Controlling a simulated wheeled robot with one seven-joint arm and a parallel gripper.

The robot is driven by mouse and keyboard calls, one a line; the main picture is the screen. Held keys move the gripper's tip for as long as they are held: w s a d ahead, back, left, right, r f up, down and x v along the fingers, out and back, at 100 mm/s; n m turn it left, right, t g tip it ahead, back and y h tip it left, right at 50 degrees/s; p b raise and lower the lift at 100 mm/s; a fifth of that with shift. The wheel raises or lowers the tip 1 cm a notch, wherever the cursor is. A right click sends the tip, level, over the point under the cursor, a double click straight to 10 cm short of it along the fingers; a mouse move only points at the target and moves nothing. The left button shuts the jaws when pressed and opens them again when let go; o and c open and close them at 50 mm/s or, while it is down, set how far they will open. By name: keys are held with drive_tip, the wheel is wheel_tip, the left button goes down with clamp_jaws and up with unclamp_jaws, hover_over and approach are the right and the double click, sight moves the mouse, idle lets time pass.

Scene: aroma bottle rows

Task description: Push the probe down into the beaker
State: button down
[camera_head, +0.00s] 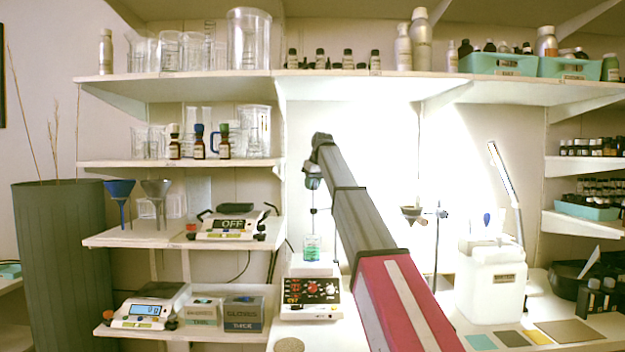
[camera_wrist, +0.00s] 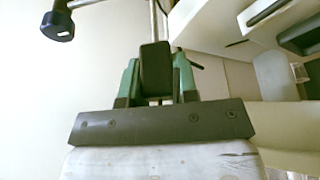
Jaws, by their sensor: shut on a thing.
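The beaker (camera_head: 312,250) is small and clear, with green liquid in it. It stands upright on the stirrer (camera_head: 310,291). The probe (camera_head: 313,218) is a thin upright rod above the beaker; its lower end reaches about the beaker's mouth, and I cannot tell how far inside it is. My gripper (camera_head: 313,184) is high above the beaker, at the top of the probe. In the wrist view, its green-sided fingers (camera_wrist: 156,80) close around a dark block (camera_wrist: 155,68), with a metal rod behind it. The beaker is not visible in the wrist view.
In the wrist view, a dark knob (camera_wrist: 57,26) on a metal bar is close to the left of my gripper. A white canister (camera_head: 492,285) stands on the bench at right.

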wheel_tip(320, 180, down, 3)
drive_tip(key=shift+r, duration=0.15)
drive_tip(key=c, duration=0.9)
unclamp_jaws()
drive_tip(key=shift+r, duration=0.15)
drive_tip(key=v, duration=1)
drive_tip(key=shift+s+r, duration=0.1)
drive_tip(key=shift+r, duration=0.2)
drive_tip(key=shift+c, duration=0.2)
